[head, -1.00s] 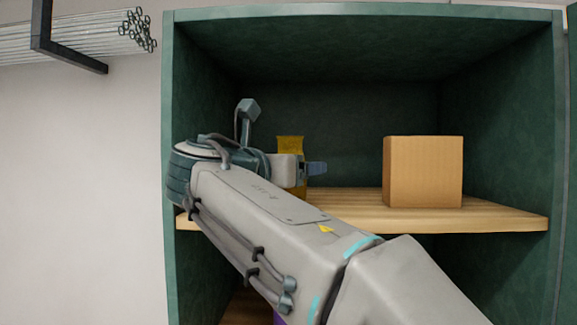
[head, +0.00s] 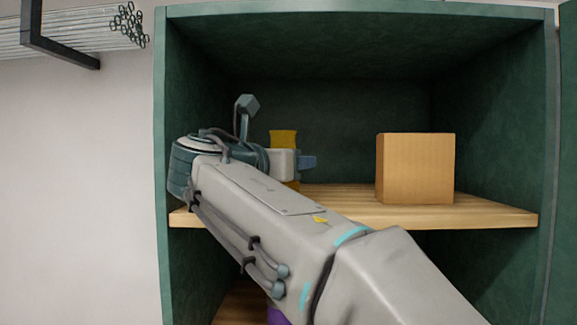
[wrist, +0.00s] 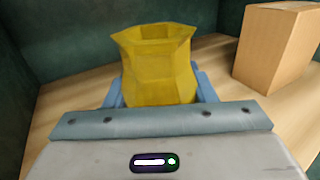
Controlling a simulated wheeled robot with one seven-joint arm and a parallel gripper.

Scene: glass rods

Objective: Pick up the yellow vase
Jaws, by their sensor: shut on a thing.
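The yellow vase (wrist: 158,72) stands upright between the two blue-grey fingers of my gripper (wrist: 157,88) in the wrist view, its open faceted mouth facing up. My gripper is shut on it. In the head view the vase (head: 284,139) shows only in part above and below my gripper (head: 305,162); my arm hides the rest. The vase is over the wooden shelf (head: 350,196) at the left part of the green cabinet. I cannot tell whether its base touches the shelf.
A cardboard box (head: 415,168) stands on the shelf to the right of the vase; it also shows in the wrist view (wrist: 277,47). The green cabinet (head: 160,150) encloses the shelf at the sides, back and top. Glass rods (head: 80,35) lie in a rack at upper left.

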